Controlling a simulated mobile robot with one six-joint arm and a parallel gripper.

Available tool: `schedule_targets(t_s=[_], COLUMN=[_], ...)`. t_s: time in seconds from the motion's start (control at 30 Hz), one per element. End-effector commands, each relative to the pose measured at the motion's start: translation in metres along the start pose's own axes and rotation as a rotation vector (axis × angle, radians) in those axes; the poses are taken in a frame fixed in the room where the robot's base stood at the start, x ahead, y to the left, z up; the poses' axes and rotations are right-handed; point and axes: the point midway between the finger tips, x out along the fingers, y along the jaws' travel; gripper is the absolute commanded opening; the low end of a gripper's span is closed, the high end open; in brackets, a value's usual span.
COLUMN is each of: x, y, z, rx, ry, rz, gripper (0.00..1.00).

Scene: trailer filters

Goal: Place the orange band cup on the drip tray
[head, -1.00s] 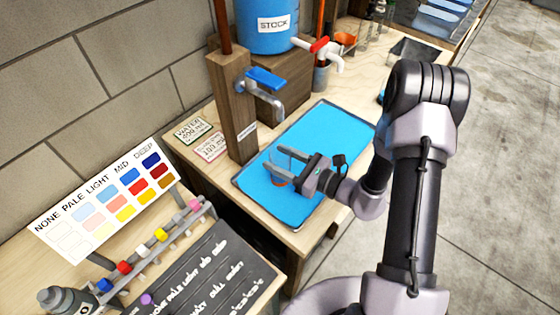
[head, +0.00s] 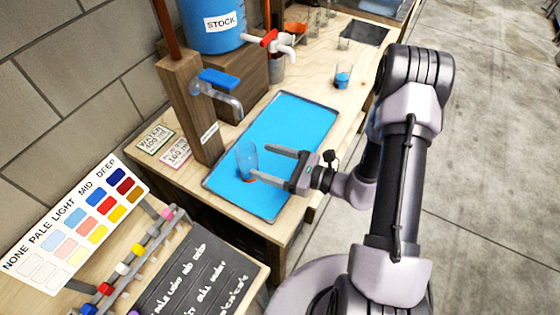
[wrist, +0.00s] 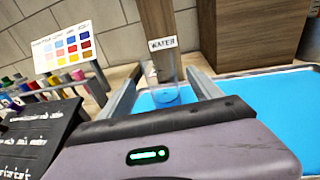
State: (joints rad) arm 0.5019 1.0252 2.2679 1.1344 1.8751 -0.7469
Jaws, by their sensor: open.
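The cup is at or just past the fingertips, apart from the palm. In the wrist view the cup (wrist: 165,92) shows between the fingers (wrist: 162,95). The orange band is partly hidden by the near finger in the head view.
A wooden post with a blue-handled tap (head: 218,78) rises behind the tray. A blue stock tank (head: 212,28) with a red-handled tap (head: 268,40) stands farther back. A cup with blue liquid (head: 343,78) stands beyond the tray. Colour chart (head: 80,222) and marker rack sit at lower left.

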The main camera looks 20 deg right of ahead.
Motion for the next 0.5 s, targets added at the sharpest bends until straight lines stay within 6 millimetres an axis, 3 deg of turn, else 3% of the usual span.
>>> schedule_targets(t_s=[0.13, 0.33, 0.43, 0.5], x=[-0.035, -0.054, -0.045, -0.038], y=[-0.001, 0.002, 0.024, 0.056], z=[0.002, 0.005, 0.038, 0.072], rx=[0.001, -0.013, -0.121, -0.266], ry=[0.0, 0.003, 0.042, 0.109], rz=[-0.005, 0.019, 0.172, 0.363], gripper=[0.74, 0.74, 0.74, 0.74])
